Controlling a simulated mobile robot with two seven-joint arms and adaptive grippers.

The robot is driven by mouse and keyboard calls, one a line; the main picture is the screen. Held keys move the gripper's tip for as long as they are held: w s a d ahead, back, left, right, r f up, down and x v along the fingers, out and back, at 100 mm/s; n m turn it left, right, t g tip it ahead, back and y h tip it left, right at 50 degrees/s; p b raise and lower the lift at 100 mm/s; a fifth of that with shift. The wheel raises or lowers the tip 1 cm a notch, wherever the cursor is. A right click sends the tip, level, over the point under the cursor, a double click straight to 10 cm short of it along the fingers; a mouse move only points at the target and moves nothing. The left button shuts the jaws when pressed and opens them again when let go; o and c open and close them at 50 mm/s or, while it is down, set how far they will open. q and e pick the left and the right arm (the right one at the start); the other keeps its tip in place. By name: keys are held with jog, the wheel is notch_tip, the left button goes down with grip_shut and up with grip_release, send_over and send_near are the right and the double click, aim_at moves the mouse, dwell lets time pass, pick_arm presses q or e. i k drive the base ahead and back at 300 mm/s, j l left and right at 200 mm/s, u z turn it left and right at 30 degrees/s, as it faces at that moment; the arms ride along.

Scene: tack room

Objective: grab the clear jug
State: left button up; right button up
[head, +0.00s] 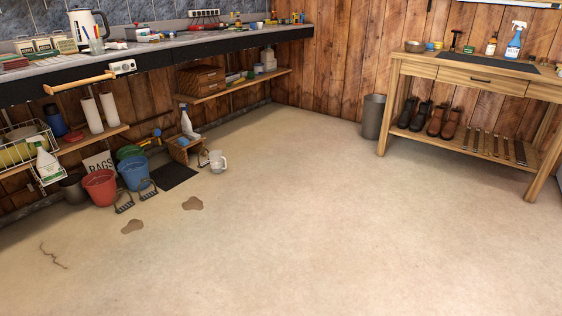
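A small clear jug (217,161) stands upright on the floor, left of the picture's middle. A handle shows at its left side. It is just right of a wooden crate (184,150) with a white spray bottle (187,123) above it. Neither of my grippers is in view.
A red bucket (100,187), a blue bucket (133,172) and a dark mat (174,176) lie left of the jug under the long counter (160,48). A wooden workbench (470,75) and a grey bin (373,116) stand at right. The middle floor (310,220) is clear.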

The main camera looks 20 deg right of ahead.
aim_at(219, 163)
jog(key=z, duration=0.15)
jog(key=i+l+z, duration=0.5)
jog(key=i, duration=0.5)
jog(key=i+j+z, duration=0.1)
jog(key=i+z, duration=0.2)
jog(key=i, duration=0.55)
jog(key=i+l+u, duration=0.1)
jog(key=i+u, duration=0.15)
jog(key=i, duration=0.25)
jog(key=i+l+u, duration=0.2)
jog(key=i, duration=0.25)
jog(key=i+l+u, duration=0.25)
jog(key=i, duration=0.25)
jog(key=i+l+u, duration=0.15)
jog(key=u, duration=0.25)
jog(key=i+l+u, duration=0.5)
jog(key=u, duration=0.3)
